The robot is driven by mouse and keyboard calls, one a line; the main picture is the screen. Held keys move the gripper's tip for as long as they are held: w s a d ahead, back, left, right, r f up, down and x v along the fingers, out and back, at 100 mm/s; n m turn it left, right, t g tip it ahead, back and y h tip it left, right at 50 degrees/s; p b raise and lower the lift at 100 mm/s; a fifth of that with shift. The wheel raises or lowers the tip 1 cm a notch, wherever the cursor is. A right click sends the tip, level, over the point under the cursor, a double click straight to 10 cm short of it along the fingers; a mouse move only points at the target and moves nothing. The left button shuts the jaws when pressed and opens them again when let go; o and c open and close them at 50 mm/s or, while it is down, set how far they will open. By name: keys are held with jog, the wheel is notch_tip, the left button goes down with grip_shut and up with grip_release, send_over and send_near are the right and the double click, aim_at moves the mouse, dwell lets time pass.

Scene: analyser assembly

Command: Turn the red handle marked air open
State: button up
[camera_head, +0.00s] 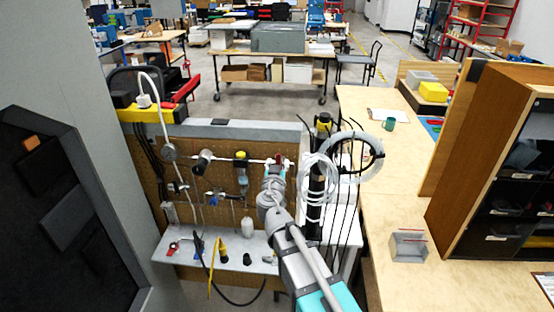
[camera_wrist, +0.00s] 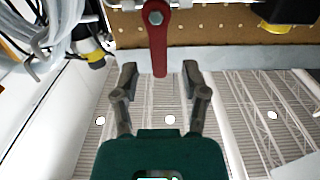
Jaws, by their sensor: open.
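A red handle (camera_wrist: 157,45) hangs straight down from a bolt on a metal pipe fitting in the wrist view. No marking can be read on it. My gripper (camera_wrist: 159,74) is open, with one finger on each side of the handle's lower end. The handle's tip lies between the fingertips, and I see a gap on both sides. In the head view, a small patch of red (camera_head: 283,160) shows at the right end of the pipe on the pegboard, partly hidden behind my wrist.
The pegboard (camera_head: 215,205) carries pipes, gauges and valves. Below it, a grey shelf (camera_head: 180,263) holds another red-handled part (camera_head: 172,248) and a yellow hose piece. Coiled pale tubing (camera_head: 318,180) and dark cables hang just right of my wrist. A wooden bench (camera_head: 400,260) stands further right.

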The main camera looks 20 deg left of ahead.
jog(key=shift+x, duration=1.35)
jog(key=shift+c, duration=0.2)
